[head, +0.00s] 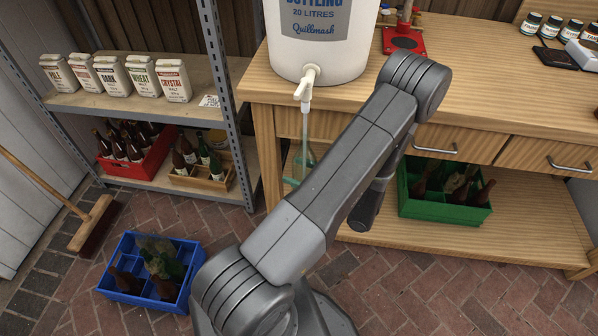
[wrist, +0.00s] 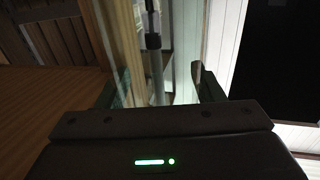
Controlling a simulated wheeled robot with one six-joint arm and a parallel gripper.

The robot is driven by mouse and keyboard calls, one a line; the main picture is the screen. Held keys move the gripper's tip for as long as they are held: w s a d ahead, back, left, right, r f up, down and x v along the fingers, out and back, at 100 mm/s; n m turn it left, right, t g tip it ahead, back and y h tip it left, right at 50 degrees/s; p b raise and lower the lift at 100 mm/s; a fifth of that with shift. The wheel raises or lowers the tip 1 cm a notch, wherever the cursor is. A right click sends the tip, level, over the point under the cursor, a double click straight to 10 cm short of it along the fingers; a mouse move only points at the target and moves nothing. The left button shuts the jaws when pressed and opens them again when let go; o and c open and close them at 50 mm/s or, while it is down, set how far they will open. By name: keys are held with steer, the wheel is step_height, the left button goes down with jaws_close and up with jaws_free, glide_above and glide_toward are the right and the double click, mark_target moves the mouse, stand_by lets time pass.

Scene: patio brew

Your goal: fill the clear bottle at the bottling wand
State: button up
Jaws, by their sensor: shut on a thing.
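The white bottling bucket (head: 322,52) stands at the bench edge, with a white tap (head: 307,84) on its front. The bottling wand (head: 305,128) hangs straight down from the tap. The clear bottle (head: 296,168) shows as pale greenish glass at the wand's lower end, partly hidden by my arm. In the wrist view my gripper (wrist: 160,84) is shut on the clear bottle, whose glass is hard to make out between the fingers. The wand (wrist: 155,55) runs down between the fingers, seemingly within the bottle. The liquid level cannot be told. My gripper is hidden in the head view.
A blue crate (head: 118,295) with bottles sits on the brick floor at left. A green crate (head: 440,211) with bottles is on the bench's lower shelf. A red crate (head: 150,165) and a wooden crate (head: 205,183) stand on the rack. A red-based tool (head: 404,42) is on the bench.

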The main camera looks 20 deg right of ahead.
steer(key=shift+r+p, duration=0.5)
steer(key=shift+r, duration=0.3)
stand_by(7.2)
